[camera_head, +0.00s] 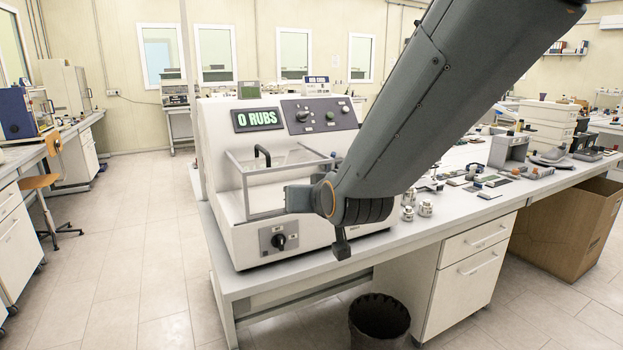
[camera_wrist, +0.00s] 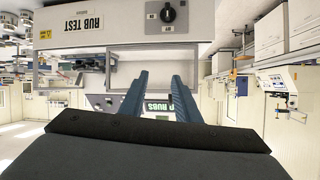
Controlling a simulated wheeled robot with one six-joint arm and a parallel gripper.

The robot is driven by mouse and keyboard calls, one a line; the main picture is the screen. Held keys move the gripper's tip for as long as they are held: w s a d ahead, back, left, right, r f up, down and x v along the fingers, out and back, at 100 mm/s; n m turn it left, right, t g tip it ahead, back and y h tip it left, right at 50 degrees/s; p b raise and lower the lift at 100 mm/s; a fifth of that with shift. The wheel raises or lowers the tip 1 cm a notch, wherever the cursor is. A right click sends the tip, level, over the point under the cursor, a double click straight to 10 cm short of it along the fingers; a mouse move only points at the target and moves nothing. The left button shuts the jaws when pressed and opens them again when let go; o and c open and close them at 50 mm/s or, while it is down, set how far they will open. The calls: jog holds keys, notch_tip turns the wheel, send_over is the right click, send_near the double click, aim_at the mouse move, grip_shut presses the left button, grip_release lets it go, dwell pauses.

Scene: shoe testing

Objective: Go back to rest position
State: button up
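My arm reaches down from the upper right in the head view, its end in front of the white rub tester (camera_head: 222,165). My gripper (camera_wrist: 159,76) shows in the wrist view with its two blue-grey fingers apart and nothing between them. In the head view the fingers cannot be made out clearly. The tester shows upside down in the wrist view (camera_wrist: 120,30), beyond the fingers. Its green display (camera_head: 257,119) reads "0 RUBS". A clear cover with a black handle (camera_head: 262,155) is on its front, and a dark knob (camera_head: 278,241) is below. My arm hides part of the tester's right side.
The tester stands on a long bench (camera_head: 300,268) with small metal weights (camera_head: 425,208) and other items to the right. A black bin (camera_head: 380,318) and a cardboard box (camera_head: 570,225) are below. A stool (camera_head: 42,182) stands left. The floor (camera_head: 130,250) left of the bench is clear.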

jog(key=s+d+f+m+g+h+b, duration=0.1)
jog(key=s+d+f+g+h+b, duration=0.2)
jog(key=d+f, duration=0.5)
jog(key=s+d+f+g+b, duration=0.1)
jog(key=s+d+f+g, duration=0.25)
jog(key=d+f, duration=0.45)
jog(key=s+d+f+m+g+h+b, duration=0.1)
jog(key=s+d+f+g+b, duration=0.1)
jog(key=s+d+f+g, duration=0.3)
jog(key=s+f, duration=0.4)
jog(key=s, duration=0.4)
jog(key=shift+d+f+b, duration=0.2)
jog(key=shift+b, duration=0.1)
